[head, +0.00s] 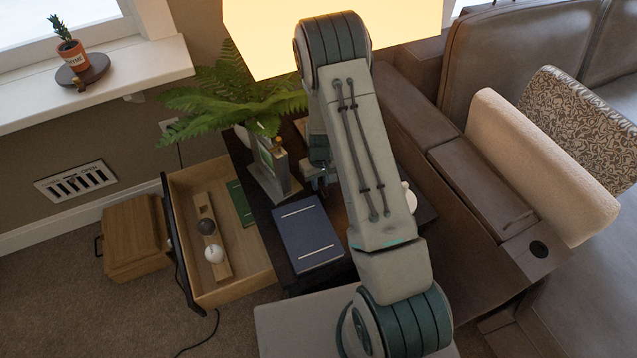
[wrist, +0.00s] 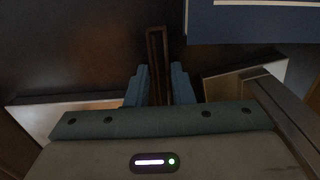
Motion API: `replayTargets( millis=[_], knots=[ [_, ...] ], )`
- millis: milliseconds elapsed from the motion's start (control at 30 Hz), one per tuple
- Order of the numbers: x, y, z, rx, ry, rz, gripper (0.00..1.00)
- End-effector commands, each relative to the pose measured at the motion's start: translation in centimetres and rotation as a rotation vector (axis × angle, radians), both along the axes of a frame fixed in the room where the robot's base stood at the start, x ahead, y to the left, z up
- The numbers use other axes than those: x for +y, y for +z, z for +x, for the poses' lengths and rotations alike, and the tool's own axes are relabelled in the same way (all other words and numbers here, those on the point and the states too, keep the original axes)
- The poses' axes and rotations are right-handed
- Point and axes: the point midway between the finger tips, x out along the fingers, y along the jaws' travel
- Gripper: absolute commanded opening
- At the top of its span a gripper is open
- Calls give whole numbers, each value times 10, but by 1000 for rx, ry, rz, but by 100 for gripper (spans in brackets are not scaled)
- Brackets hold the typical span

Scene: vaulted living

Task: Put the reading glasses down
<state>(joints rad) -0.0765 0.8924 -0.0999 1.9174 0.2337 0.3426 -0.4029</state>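In the wrist view a narrow brown frame, which looks like the folded reading glasses (wrist: 157,55), stands between the two blue fingers of my gripper (wrist: 159,88). The fingers are close against it on both sides, and its far end sticks out past their tips. In the head view my gripper (head: 318,178) is largely hidden by my arm, above the dark side table (head: 262,222); I cannot make out the glasses there. In the wrist view the dark tabletop (wrist: 80,60) lies beyond the fingers. I cannot tell whether the glasses touch it.
A blue book (head: 302,236) lies at the table's front, and shows in the wrist view (wrist: 250,25). A picture frame (head: 268,168) and fern (head: 238,95) stand to the left. An open drawer (head: 250,292) juts out left. A white object (head: 409,196) stands right.

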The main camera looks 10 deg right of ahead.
Motion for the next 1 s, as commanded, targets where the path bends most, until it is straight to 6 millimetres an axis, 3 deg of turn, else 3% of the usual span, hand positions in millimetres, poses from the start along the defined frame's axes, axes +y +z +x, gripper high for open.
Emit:
replayTargets(
  millis=[367, 1000],
  knots=[
    [0, 6, 0, -1, 1, 0, 0],
    [0, 109, -2, -1, -12, 0, 0]
  ],
)
